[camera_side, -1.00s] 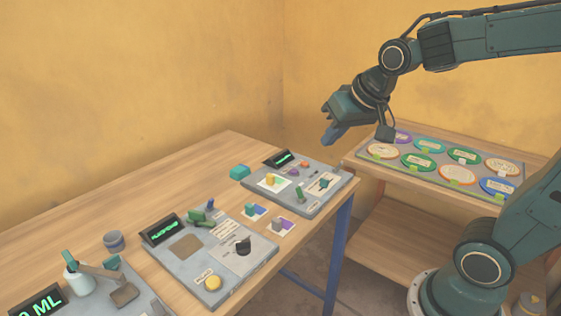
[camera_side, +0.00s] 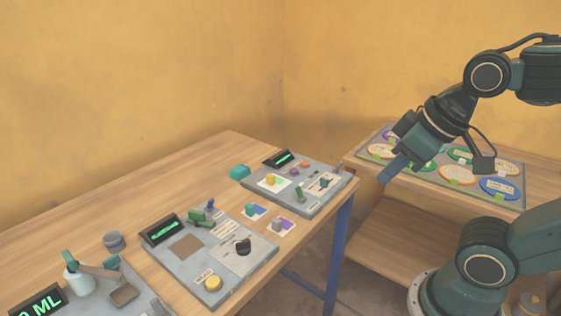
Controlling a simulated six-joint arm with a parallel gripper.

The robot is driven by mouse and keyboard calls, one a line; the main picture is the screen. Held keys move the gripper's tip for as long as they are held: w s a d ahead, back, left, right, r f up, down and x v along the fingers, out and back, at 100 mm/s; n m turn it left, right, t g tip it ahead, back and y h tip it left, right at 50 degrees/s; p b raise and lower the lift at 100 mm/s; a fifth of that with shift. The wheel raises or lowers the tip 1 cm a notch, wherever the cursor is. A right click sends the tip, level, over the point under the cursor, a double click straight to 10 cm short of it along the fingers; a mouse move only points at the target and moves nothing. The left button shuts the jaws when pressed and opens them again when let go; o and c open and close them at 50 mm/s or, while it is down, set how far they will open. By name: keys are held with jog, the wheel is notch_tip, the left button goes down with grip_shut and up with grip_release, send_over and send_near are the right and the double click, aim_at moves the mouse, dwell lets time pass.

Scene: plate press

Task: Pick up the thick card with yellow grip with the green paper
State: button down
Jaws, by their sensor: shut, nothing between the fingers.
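A card with a yellow grip (camera_side: 271,180) lies on the far grey panel (camera_side: 312,199) at the back right of the table. The card looks mostly white, and I cannot make out green paper on it. My gripper (camera_side: 391,171) is shut and empty. It hangs in the air to the right of that panel, in front of the shelf, apart from the card.
A card with a blue grip (camera_side: 251,210) and a card with a grey grip (camera_side: 279,224) lie on the wooden table (camera_side: 180,190). A grey tray of labelled discs (camera_side: 458,175) stands on the right shelf. A nearer panel has a display (camera_side: 163,229).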

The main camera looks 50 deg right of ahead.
jog(key=c, duration=2.1)
grip_release()
jog(key=o, duration=1)
jog(key=shift+w, duration=0.1)
jog(key=w+d+r+m+g, duration=0.15)
jog(key=w+m, duration=0.35)
jog(key=w, duration=0.5)
jog(key=w+d+r+m+g, duration=0.1)
jog(key=w+d+r+m, duration=0.25)
jog(key=w, duration=0.75)
jog(key=w+d+f+m+g, duration=0.1)
jog(key=w+d+f+m, duration=0.2)
jog(key=w+f, duration=0.2)
jog(key=w+d+f+m+g, duration=0.1)
jog(key=w+d+f+m, duration=0.2)
jog(key=w+f, duration=0.2)
jog(key=w+d+f+m+g, duration=0.1)
jog(key=w+d+f+m, duration=0.2)
jog(key=w+f, duration=0.2)
jog(key=shift+w+d+f+m, duration=0.1)
jog(key=shift+w+f+m, duration=0.05)
jog(key=shift+w, duration=0.45)
jog(key=shift+w+f+m, duration=0.1)
jog(key=shift+w+f, duration=0.05)
jog(key=shift+w, duration=0.45)
